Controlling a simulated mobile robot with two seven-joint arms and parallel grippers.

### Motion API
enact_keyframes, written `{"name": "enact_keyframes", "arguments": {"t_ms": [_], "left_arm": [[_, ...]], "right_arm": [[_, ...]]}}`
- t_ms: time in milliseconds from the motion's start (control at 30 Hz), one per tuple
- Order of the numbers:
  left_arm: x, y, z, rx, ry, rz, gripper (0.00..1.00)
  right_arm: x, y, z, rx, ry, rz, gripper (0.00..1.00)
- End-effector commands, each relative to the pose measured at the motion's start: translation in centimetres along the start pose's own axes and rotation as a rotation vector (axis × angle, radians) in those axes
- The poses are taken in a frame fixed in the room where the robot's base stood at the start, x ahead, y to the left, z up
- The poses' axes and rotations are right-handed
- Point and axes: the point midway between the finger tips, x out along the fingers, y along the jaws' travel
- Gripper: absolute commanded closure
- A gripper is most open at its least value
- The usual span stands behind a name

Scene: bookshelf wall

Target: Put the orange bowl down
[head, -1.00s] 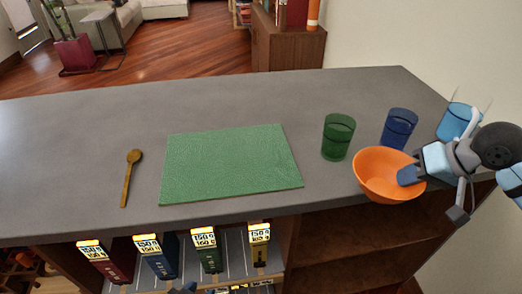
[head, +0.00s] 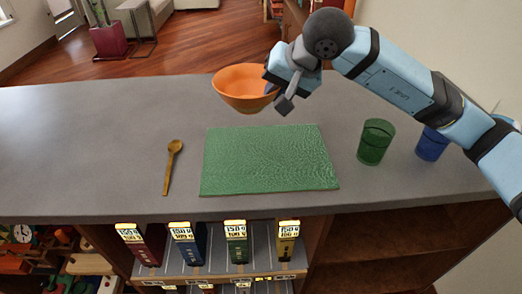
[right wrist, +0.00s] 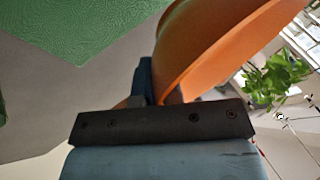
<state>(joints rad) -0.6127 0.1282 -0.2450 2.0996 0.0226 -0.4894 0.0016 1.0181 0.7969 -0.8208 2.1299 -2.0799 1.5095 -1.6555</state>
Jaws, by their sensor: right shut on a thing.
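The orange bowl (head: 243,90) is held up by my right gripper (head: 271,84), upright and just beyond the far edge of the green mat in the head view. My right gripper is shut on the bowl's right rim. In the right wrist view the bowl (right wrist: 215,45) fills the upper right, and the gripper's fingers (right wrist: 160,85) are at its wall. The green mat (head: 268,160) lies flat and bare on the grey counter. It also shows in the right wrist view (right wrist: 70,25). My left gripper is not in view.
A wooden spoon (head: 171,168) lies left of the mat on the counter (head: 90,140). A green cup (head: 375,142) and a blue cup (head: 432,143) stand to its right. Labelled books (head: 236,245) are on the shelf below. The counter's left part is clear.

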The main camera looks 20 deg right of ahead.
Motion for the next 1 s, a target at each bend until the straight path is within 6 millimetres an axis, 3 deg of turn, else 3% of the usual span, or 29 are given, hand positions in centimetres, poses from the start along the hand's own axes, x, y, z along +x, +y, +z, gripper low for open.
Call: {"name": "enact_keyframes", "arguments": {"t_ms": [33,167,333,800,1000], "left_arm": [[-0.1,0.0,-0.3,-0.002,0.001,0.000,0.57],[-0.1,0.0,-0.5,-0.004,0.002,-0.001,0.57],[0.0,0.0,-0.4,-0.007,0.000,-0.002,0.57],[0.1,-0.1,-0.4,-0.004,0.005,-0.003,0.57],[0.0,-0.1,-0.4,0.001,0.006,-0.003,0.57]], "right_arm": [[-1.1,-1.1,-0.7,0.030,0.026,0.012,1.00],[-2.2,-2.4,-1.6,0.107,0.066,0.042,1.00],[-2.0,-2.5,-1.7,0.147,0.083,0.060,1.00],[7.6,3.2,2.4,0.148,0.080,0.062,1.00],[9.8,4.4,3.3,0.147,0.083,0.059,1.00]]}}
